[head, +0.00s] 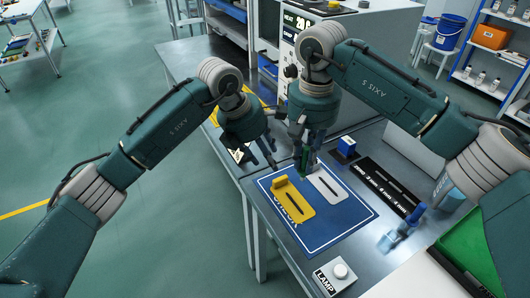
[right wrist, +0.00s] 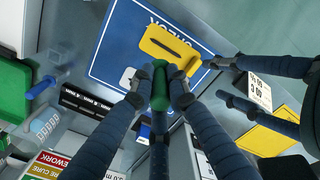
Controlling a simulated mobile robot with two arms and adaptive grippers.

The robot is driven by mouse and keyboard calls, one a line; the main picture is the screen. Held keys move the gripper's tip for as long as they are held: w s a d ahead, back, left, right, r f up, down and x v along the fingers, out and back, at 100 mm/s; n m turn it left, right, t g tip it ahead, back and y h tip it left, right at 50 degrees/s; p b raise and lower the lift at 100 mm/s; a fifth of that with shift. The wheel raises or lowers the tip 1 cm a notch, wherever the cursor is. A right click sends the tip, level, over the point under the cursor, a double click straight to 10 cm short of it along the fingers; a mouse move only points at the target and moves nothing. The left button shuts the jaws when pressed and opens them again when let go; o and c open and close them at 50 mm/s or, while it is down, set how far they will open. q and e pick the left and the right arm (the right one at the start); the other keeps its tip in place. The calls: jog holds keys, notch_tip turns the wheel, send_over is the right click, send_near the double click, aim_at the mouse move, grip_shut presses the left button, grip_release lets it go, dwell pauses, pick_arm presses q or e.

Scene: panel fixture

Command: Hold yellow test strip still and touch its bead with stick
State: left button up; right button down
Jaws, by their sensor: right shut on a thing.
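The yellow test strip (head: 295,208) lies flat on a blue mat (head: 335,232), with a dark slot and a raised yellow block at its far-left end. It also shows in the right wrist view (right wrist: 168,48). I cannot make out its bead. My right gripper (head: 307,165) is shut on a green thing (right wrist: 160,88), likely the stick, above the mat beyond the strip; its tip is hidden. My left gripper (head: 262,160) is beyond the mat's left corner. In the right wrist view its fingers (right wrist: 222,80) are apart and empty, one near the yellow block.
A white strip (head: 327,187) lies right of the yellow one. A blue block (head: 347,146) and a black slotted rack (head: 390,185) stand behind. The mat's front is clear.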

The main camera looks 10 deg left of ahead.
aim_at(278, 178)
pick_arm(q)
jog(key=x, duration=1)
jog(key=shift+w+d+f, duration=0.1)
jog(key=shift+d+f, duration=0.05)
jog(key=shift+f, duration=0.2)
grip_shut()
jog(key=shift+d, duration=0.15)
pick_arm(e)
jog(key=shift+w+d+f+y, duration=0.1)
jog(key=shift+d+f+y, duration=0.45)
jog(key=shift+f, duration=1.35)
jog(key=shift+s+d+f+y, duration=0.15)
jog(key=shift+f+y, duration=0.65)
jog(key=shift+f, duration=1.05)
jog(key=shift+w+d+f+y, duration=0.15)
jog(key=shift+d+f+y, duration=0.4)
jog(key=shift+f, duration=1.35)
